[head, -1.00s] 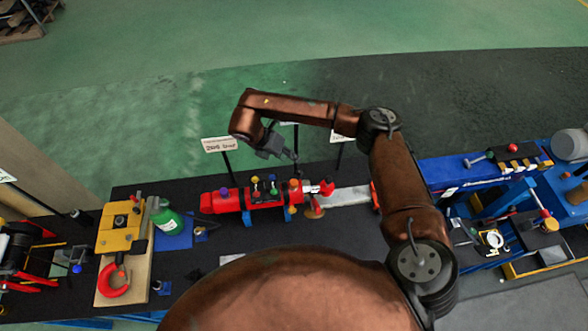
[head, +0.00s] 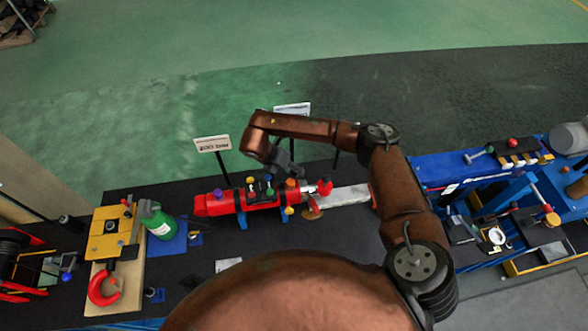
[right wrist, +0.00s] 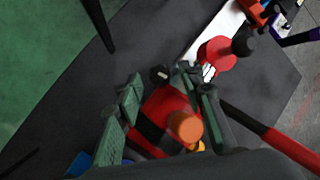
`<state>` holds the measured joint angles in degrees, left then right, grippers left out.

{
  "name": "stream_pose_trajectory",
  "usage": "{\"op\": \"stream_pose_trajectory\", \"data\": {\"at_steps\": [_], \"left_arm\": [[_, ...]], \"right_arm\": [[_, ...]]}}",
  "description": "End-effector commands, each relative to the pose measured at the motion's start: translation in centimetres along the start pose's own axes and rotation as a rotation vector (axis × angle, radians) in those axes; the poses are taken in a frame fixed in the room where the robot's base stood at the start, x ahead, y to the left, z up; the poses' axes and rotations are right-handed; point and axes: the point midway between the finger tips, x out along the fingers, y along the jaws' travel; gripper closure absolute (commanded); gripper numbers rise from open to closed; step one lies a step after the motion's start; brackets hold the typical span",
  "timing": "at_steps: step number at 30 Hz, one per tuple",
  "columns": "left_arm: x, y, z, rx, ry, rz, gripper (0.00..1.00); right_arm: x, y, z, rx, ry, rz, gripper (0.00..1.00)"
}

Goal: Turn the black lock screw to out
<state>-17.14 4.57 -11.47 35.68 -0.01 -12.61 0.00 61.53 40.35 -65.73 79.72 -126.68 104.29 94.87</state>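The red crane device (head: 225,203) lies across the dark table in the head view, with several coloured knobs along its top. My right gripper (head: 290,171) is close above its right half and hides part of it. In the right wrist view the two green-grey fingers of my right gripper (right wrist: 160,85) stand apart. A small black knob with a pale mark (right wrist: 159,73), which may be the black lock screw, shows between the fingertips. I cannot tell whether they touch it. An orange knob (right wrist: 185,126) is nearer the wrist. My left gripper is not in view.
A red knob (head: 325,186) and a pale bar (head: 345,196) are at the device's right end. A green bottle (head: 158,222) and yellow block (head: 108,234) stand left. A sign (head: 212,144) stands behind the device. A blue machine (head: 470,170) is on the right.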

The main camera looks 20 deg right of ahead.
Motion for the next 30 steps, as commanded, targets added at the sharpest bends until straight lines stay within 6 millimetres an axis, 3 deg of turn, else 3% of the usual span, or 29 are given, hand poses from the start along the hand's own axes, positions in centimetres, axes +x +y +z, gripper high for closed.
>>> {"op": "stream_pose_trajectory", "data": {"at_steps": [11, 27, 30], "left_arm": [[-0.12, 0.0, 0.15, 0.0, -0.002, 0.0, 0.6], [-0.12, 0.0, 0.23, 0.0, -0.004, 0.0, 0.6], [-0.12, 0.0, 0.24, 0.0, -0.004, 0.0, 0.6]], "right_arm": [[0.92, -0.04, 0.01, 0.001, 0.0, 0.0, 0.64], [0.87, -0.01, 0.01, 0.001, 0.0, 0.0, 1.0], [0.86, -0.01, 0.01, 0.001, 0.0, 0.0, 1.0]]}}
